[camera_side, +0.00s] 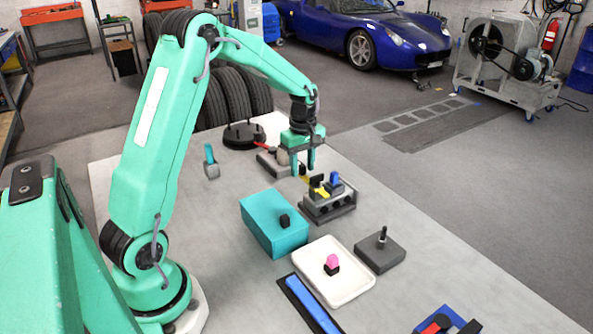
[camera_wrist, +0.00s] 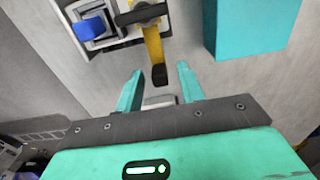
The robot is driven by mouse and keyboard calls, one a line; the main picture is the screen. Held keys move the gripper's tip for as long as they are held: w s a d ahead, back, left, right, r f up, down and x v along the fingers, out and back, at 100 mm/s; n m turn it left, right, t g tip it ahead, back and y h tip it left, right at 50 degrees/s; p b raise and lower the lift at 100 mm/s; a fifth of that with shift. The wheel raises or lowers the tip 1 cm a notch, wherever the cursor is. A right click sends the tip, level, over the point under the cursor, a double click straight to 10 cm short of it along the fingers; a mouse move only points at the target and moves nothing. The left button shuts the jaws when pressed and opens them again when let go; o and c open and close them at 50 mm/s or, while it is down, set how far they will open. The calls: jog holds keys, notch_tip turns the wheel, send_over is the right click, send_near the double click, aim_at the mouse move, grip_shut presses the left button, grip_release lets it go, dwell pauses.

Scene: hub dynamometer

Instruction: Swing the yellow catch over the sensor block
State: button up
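The yellow catch (camera_wrist: 153,45) sits on the grey fixture (camera_side: 330,207). In the wrist view it runs from under a black bar (camera_wrist: 142,14) toward my gripper and ends in a black tip (camera_wrist: 159,75). The blue-topped sensor block (camera_wrist: 88,28) stands to the left of the catch, uncovered. In the side view the blue block (camera_side: 335,179) shows on the fixture's right, beside the catch's yellow part (camera_side: 320,190). My gripper (camera_wrist: 159,80) is open, its two fingers apart on either side of the black tip. Contact with the tip cannot be told.
A teal box (camera_side: 274,220) stands close to the fixture's left. A grey block with a red handle (camera_side: 272,160) is right beside my gripper. A white tray (camera_side: 333,282) with a pink-topped piece and a dark block (camera_side: 380,254) with a peg are nearer.

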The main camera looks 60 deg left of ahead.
grip_shut()
jog(key=shift+s, duration=0.15)
dwell(0.4)
jog(key=s+d+n, duration=0.6)
jog(key=n, duration=1.2)
jog(key=shift+s+d, duration=0.15)
jog(key=shift+d, duration=0.15)
